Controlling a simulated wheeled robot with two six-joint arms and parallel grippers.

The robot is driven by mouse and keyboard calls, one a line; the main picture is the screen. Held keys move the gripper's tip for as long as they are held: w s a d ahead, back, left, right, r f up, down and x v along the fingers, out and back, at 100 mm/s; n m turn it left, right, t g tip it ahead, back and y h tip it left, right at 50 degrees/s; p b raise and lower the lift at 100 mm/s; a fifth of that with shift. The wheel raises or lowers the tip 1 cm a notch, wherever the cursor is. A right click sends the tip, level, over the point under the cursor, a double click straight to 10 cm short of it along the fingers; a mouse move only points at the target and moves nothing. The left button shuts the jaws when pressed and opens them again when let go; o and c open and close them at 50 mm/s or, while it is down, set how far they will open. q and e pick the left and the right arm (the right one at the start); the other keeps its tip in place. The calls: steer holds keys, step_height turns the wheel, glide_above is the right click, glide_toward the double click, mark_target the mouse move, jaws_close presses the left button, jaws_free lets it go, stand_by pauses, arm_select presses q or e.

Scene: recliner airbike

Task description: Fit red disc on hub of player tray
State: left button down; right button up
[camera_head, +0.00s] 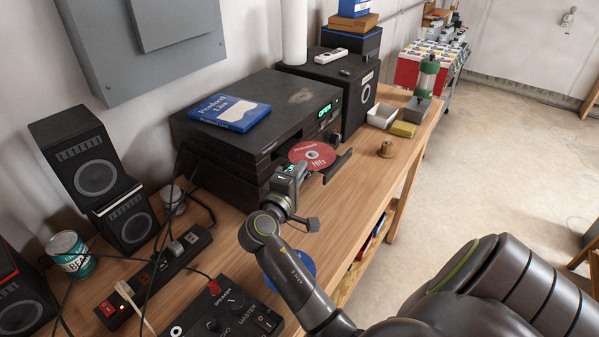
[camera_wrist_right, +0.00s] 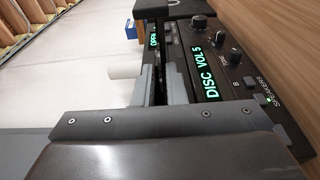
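The red disc (camera_head: 312,155), labelled "Hits", lies nearly flat over the player's tray. The black tray (camera_head: 339,164) sticks out of the front of the player (camera_head: 265,110), and its right end shows past the disc. The disc hides the hub, so I cannot tell whether it is seated. My right gripper (camera_head: 297,172) is at the disc's near edge, by the player's front. I cannot tell whether it touches the disc or how far its fingers are apart. The right wrist view shows the player's lit front panel (camera_wrist_right: 205,85) close by, but no disc. My left gripper is out of view.
A blue case (camera_head: 230,112) lies on the player. A small brown spool-like piece (camera_head: 385,149) stands right of the tray. A blue round thing (camera_head: 301,264) lies partly behind my right arm. The mixer (camera_head: 225,312) and power strip (camera_head: 160,273) crowd the near left of the bench.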

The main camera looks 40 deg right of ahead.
steer(key=shift+a, duration=0.1)
steer(key=shift+v, duration=1.65)
steer(key=shift+o, duration=0.4)
steer(key=o, duration=0.5)
